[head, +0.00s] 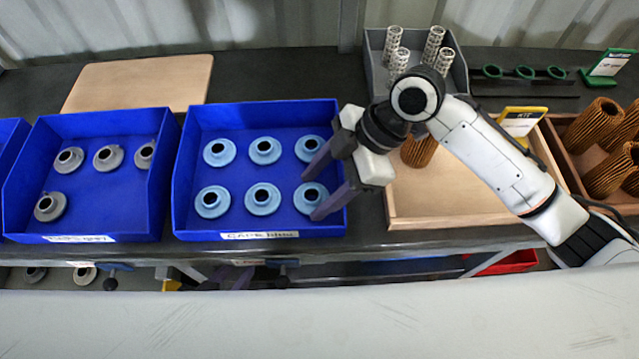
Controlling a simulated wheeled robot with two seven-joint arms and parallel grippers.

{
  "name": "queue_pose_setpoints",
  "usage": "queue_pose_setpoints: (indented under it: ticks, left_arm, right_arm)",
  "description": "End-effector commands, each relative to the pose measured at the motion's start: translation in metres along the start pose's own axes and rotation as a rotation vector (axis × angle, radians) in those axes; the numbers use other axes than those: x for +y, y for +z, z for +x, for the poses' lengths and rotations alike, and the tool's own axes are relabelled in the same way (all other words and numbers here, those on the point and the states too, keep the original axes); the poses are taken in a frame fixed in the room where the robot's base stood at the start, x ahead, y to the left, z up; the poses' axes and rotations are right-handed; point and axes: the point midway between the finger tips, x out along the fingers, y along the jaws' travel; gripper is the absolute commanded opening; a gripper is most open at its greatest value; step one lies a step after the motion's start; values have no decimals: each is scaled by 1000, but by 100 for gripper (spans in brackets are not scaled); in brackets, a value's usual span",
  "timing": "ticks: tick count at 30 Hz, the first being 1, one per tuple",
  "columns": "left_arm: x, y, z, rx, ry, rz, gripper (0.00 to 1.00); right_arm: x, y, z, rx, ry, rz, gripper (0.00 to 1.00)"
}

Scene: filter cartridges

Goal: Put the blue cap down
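Several light-blue caps, each with a flange and a dark central hole, lie in two rows in the blue bin (183,180) with the label on its front. My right gripper (312,198) reaches into this bin's right side from the right. Its two dark fingers are spread apart, one behind and one in front of the front-right blue cap (304,199). That cap sits in line with its row; a finger hides part of it, and contact is unclear. My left gripper (237,279) seems to show only as dark purplish parts below the table's front edge, mostly hidden.
A second blue bin (20,185) at left holds several grey caps. A wooden board (140,82) lies behind. A wooden tray (455,195) is under my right arm. A grey bin (375,75) holds metal mesh cylinders. Brown cartridges (590,125) stand at far right.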

Motion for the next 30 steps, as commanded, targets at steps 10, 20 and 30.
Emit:
queue_pose_setpoints:
  ticks: [10, 20, 30]
  left_arm:
    - [0, 2, -1, -2, 1, -1, 31]
    - [1, 4, -3, -9, 1, -2, 31]
    - [1, 5, -3, -10, 1, -2, 31]
  right_arm:
    - [0, 0, -1, 0, 0, 1, 69]
    - [2, -1, -43, -2, 6, -1, 69]
    - [1, -1, -108, -1, 3, 0, 69]
